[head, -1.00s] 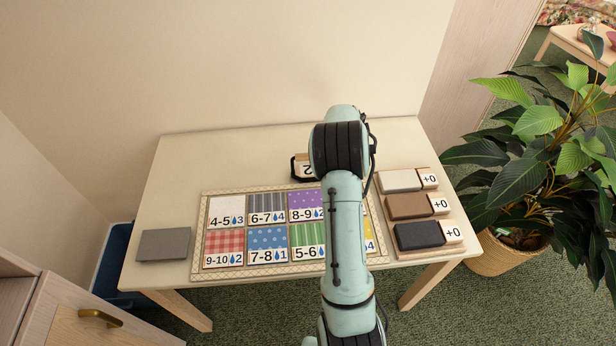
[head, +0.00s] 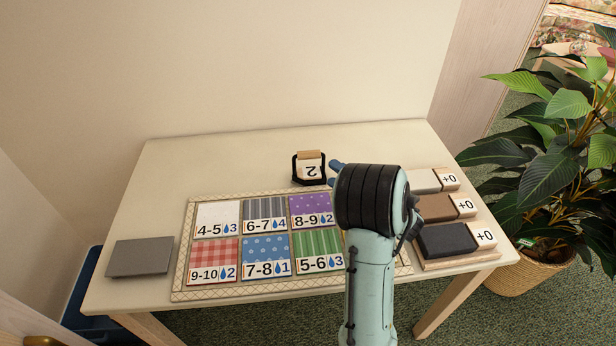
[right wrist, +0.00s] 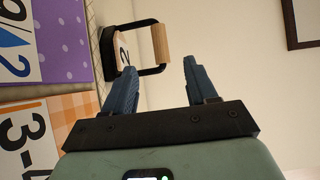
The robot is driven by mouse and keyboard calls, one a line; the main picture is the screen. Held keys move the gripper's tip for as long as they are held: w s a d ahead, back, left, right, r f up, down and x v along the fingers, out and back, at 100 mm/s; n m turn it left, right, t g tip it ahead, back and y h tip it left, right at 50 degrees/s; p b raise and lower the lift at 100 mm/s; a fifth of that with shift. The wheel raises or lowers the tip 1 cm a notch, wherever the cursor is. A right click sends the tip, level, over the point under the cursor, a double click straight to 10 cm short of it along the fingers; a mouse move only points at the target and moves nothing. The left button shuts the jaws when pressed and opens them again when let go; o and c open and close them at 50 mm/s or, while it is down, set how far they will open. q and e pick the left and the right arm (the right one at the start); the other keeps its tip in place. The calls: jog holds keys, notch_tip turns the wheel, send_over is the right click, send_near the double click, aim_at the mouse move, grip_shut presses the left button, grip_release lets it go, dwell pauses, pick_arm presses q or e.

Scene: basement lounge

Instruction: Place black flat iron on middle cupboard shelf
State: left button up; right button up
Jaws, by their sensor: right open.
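The black flat iron (head: 297,172) has a wooden handle and a card marked 2. It stands on the table (head: 230,160) behind the patterned mat. In the right wrist view the iron (right wrist: 107,55) is ahead of the fingers, with its wooden handle to the right. My right gripper (right wrist: 158,78) is open and empty, its blue fingers apart. In the head view its blue fingertips (head: 337,172) show just right of the iron, and my arm hides the rest. I cannot tell whether they touch it. The left gripper and the cupboard's shelves are out of view.
A mat (head: 180,285) holds several numbered fabric squares. A grey slab (head: 140,257) lies at left. White, brown and black (head: 445,240) blocks sit at right. A potted plant (head: 550,150) stands beyond the table. A cupboard handle (head: 42,341) shows at lower left.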

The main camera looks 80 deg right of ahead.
aim_at(313, 158)
jog(key=b+x, duration=0.1)
jog(key=x, duration=0.6)
jog(key=shift+w+d+b, duration=0.25)
jog(key=shift+w+b, duration=0.05)
jog(key=shift+w+d, duration=0.15)
jog(key=shift+w, duration=0.05)
jog(key=shift+w+d+b, duration=0.35)
jog(key=shift+w+b, duration=0.05)
jog(key=shift+b, duration=0.05)
jog(key=b+x, duration=0.1)
jog(key=x, duration=0.2)
jog(key=shift+d+f, duration=0.1)
jog(key=shift+d, duration=0.1)
jog(key=shift+w+d, duration=0.15)
pick_arm(q)
notch_tip(313, 158, down, 6)
jog(key=a, duration=0.2)
jog(key=shift+w+a+r, duration=0.25)
jog(key=shift+w, duration=0.1)
pick_arm(e)
grip_shut()
pick_arm(q)
jog(key=shift+y, duration=0.3)
pick_arm(e)
jog(key=shift+r, duration=0.2)
